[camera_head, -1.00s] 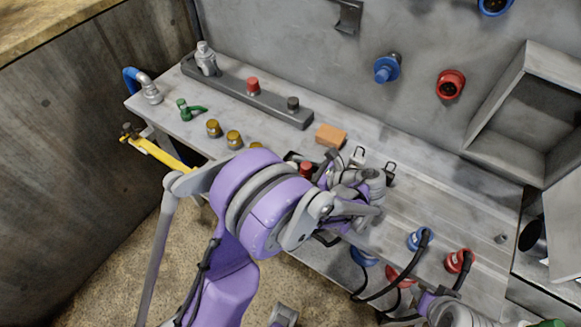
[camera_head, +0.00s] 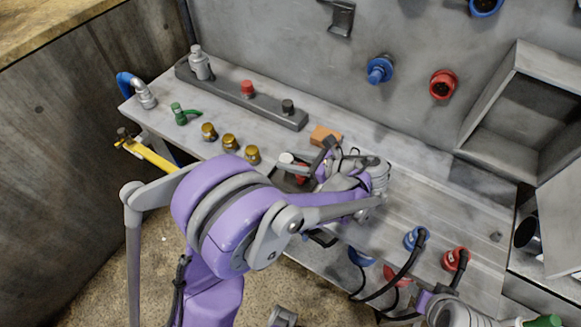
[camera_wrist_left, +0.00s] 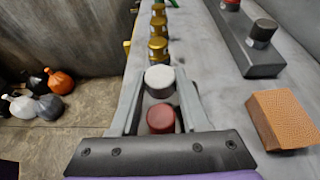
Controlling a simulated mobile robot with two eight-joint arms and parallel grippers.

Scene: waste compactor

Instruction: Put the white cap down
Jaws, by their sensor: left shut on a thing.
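The white cap (camera_head: 286,158) sits between the fingers of my left gripper (camera_head: 297,166), which is shut on it. In the left wrist view the white cap (camera_wrist_left: 159,78) is at the fingertips, with a grey finger on each side. A red cap (camera_wrist_left: 161,118) shows between the fingers nearer the palm; in the head view this red cap (camera_head: 300,173) is partly hidden by the gripper. I cannot tell whether the white cap touches a surface under it.
Several brass caps (camera_head: 230,143) stand left of the gripper on the grey bench. An orange-brown block (camera_head: 325,135) lies behind it. A dark rail (camera_head: 270,108) with red and black caps runs along the back. Blue (camera_head: 416,238) and red (camera_head: 455,259) connectors with cables are at right.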

